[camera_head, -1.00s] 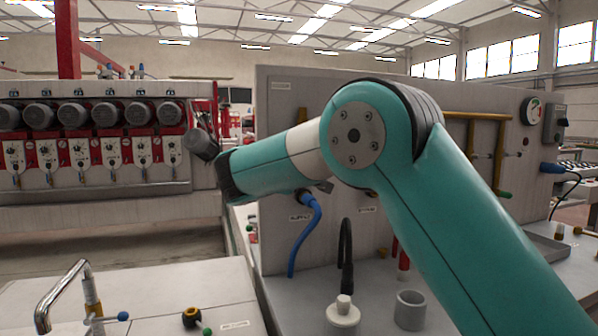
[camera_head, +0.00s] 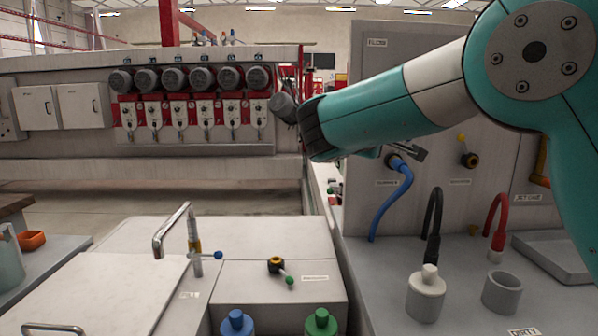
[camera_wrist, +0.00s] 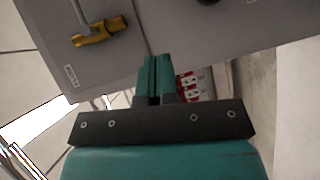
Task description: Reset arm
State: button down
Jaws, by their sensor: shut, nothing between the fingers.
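My gripper shows in the wrist view (camera_wrist: 155,78), with its two teal fingers together and nothing between them. In the head view my teal arm reaches in from the right edge, and its wrist end is in front of the left edge of the grey panel. The fingertips cannot be made out clearly there. In the wrist view a grey panel with a brass-coloured fitting (camera_wrist: 98,32) lies beyond the fingers, at the upper left, apart from them.
A blue hose (camera_head: 402,200) and a red hose (camera_head: 496,212) hang by the panel. A curved metal tap (camera_head: 172,232) rises at left. Blue (camera_head: 237,322) and green (camera_head: 320,322) caps show at the front.

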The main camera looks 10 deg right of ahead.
jog(key=s+a+f+g+y+p, duration=0.2)
jog(key=s+a+f+g+y, duration=0.1)
jog(key=s, duration=1)
jog(key=s+a+f+m+g+y+p, duration=0.1)
jog(key=s+g+y, duration=0.4)
jog(key=s, duration=0.8)
jog(key=s+a+f+m+g+y+p, duration=0.1)
jog(key=s+a+f+g+y+p, duration=0.2)
jog(key=s, duration=1)
jog(key=a+f+g+y, duration=0.2)
jog(key=a+f+y, duration=0.1)
jog(key=shift+s+y+p, duration=0.3)
jog(key=shift+s+p, duration=0.05)
jog(key=shift+p, duration=0.05)
jog(key=shift+a+r, duration=0.1)
